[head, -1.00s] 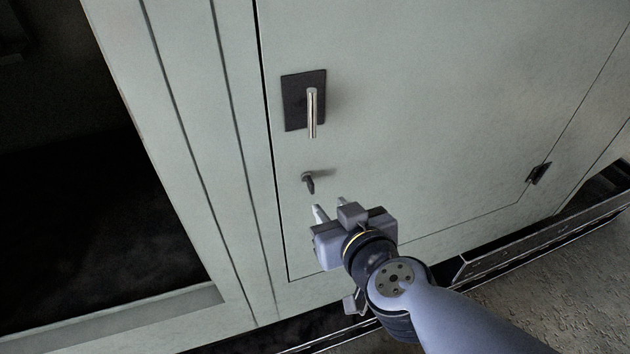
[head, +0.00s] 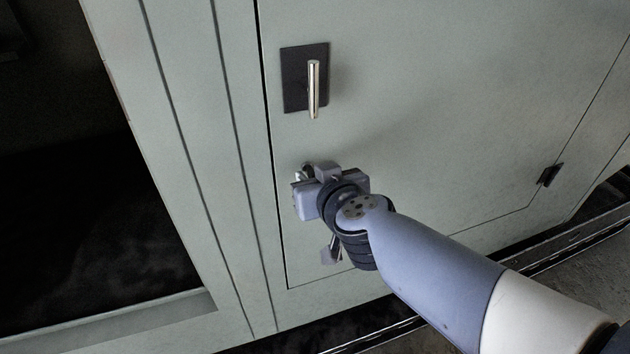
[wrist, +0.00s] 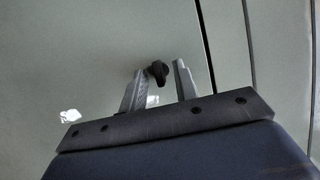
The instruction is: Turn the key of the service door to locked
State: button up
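The service door (head: 440,110) is pale grey-green and looks shut in its frame. The key (wrist: 158,73) is a small dark piece on the door. In the wrist view it shows between the tips of my gripper (wrist: 160,69), close to the left finger, with a gap to the right finger. The fingers are apart. In the head view my gripper (head: 307,173) is at the door below the handle, and its body hides most of the key. I cannot tell whether a finger touches the key.
A bar handle (head: 314,88) on a dark plate (head: 294,80) stands out above my gripper. A dark hinge (head: 548,174) is at the door's right edge. A dark opening (head: 80,200) lies left of the door frame. The door face right of the handle is clear.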

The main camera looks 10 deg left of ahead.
grip_shut()
jog(key=shift+d+m, duration=0.1)
jog(key=shift+m, duration=0.2)
dwell(0.4)
jog(key=m+y+b, duration=0.2)
jog(key=m+b, duration=0.2)
jog(key=b, duration=0.4)
jog(key=m+y+b, duration=0.3)
jog(key=m+b, duration=0.1)
jog(key=b, duration=0.5)
jog(key=f+m+g+y+b, duration=0.1)
jog(key=m+b, duration=0.3)
jog(key=b, duration=0.4)
jog(key=shift+w+d+m+y+b, duration=0.3)
jog(key=shift+m+y+b, duration=0.1)
jog(key=shift+y, duration=0.3)
